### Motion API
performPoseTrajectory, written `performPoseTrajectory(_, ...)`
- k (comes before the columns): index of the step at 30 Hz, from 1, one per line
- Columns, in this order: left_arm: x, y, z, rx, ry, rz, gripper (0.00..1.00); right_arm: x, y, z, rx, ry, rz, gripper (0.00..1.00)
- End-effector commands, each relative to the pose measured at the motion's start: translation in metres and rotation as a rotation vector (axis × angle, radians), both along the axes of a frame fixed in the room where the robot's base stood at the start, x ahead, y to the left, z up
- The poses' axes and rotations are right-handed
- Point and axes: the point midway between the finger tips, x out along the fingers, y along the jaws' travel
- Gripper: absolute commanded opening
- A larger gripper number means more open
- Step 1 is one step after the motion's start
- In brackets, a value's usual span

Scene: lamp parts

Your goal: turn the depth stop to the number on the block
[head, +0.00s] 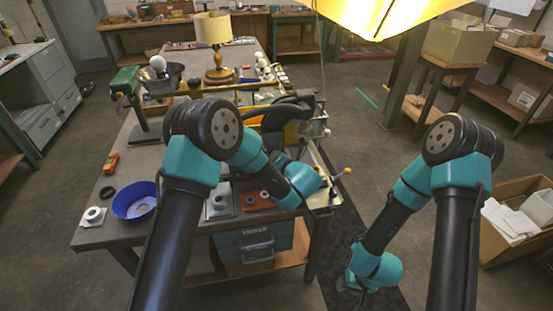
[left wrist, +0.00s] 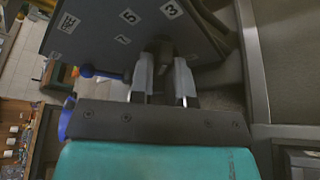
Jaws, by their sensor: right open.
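A dark, flat-sided part with white number labels, which looks like the depth stop (left wrist: 105,25), fills the top of the left wrist view. Labels 3, 5 and 7 are readable; another at its left is too small to read. My left gripper (left wrist: 164,75) has its two fingers apart at the part's lower edge, with a dark piece between the tips. I cannot tell whether they press on it. In the head view my left wrist hides that gripper and most of the stop. My right gripper (head: 350,284) is low at the right, beside the bench, small and mostly hidden. I cannot identify the numbered block.
A blue bowl (head: 134,201), a white ring part (head: 94,216) and an orange tool (head: 111,163) lie on the bench's left. A lamp (head: 214,45) stands at the back. A yellow-tipped lever (head: 346,171) sticks out at the right edge. A box (head: 515,225) stands far right.

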Motion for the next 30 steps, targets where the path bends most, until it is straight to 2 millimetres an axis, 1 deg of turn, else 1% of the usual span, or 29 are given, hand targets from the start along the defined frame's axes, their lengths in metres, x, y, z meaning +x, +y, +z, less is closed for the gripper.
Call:
performPoseTrajectory(11,0.0018,0.0032,-0.0016,-0.011,0.001,0.006,0.0,0.0,0.0,0.0,0.0,0.0,0.0,0.43)
performPoseTrajectory(17,0.0022,0.0043,-0.0015,-0.056,-0.01,0.008,0.0,0.0,0.0,0.0,0.0,0.0,0.0,0.43)
performPoseTrajectory(23,0.0026,0.0059,-0.0007,-0.155,-0.032,0.01,0.0,0.0,0.0,0.0,0.0,0.0,0.0,0.43)
performPoseTrajectory(30,0.0023,0.0071,-0.0005,-0.342,-0.074,0.01,0.0,0.0,0.0,0.0,0.0,0.0,0.0,0.43)
